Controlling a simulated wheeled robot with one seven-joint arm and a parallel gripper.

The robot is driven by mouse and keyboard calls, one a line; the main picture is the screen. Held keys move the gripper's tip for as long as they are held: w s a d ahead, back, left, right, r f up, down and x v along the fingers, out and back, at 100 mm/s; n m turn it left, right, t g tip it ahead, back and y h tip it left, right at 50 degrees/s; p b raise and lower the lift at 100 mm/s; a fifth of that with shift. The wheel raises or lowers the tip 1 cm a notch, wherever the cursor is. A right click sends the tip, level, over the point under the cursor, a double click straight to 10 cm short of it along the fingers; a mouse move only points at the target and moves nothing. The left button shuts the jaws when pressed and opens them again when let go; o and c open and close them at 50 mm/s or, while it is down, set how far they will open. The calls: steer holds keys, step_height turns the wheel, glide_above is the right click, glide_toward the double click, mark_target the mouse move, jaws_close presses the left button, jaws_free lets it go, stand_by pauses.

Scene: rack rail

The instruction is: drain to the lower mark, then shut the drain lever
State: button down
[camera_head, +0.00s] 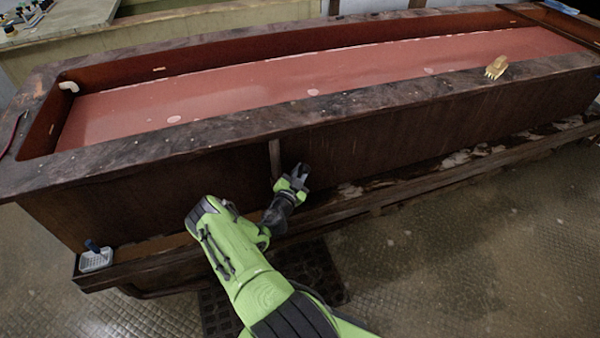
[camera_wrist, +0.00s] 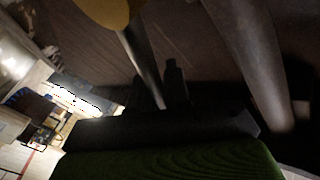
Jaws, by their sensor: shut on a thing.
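A long dark wooden tank (camera_head: 330,125) holds flat reddish liquid (camera_head: 250,88). Small pale marks (camera_head: 159,69) show on its inner walls above the liquid; I cannot tell which is the lower mark. My gripper (camera_head: 298,172) is low at the tank's front face, beside a vertical grey pipe (camera_head: 275,158). In the wrist view, my gripper (camera_wrist: 160,88) is shut on a thin grey rod, which I take for the drain lever (camera_wrist: 141,60). A rounded yellow-brown end (camera_wrist: 103,10) tops the rod. The drain outlet cannot be made out.
The thick pipe (camera_wrist: 248,65) stands close to the right of my gripper in the wrist view. A small white basket (camera_head: 96,261) sits on the lower ledge (camera_head: 140,262) at left. The right floor is clear.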

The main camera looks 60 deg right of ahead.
steer(key=shift+s, duration=0.1)
step_height(320, 180, down, 8)
steer(key=s+d+m+t+y+p, duration=0.1)
steer(key=d+m+t+y+p, duration=0.1)
steer(key=m+y, duration=0.4)
steer(key=shift+s+y+p, duration=0.4)
steer(key=shift+p, duration=0.4)
steer(key=c, duration=1.2)
jaws_free()
steer(key=shift+o, duration=0.2)
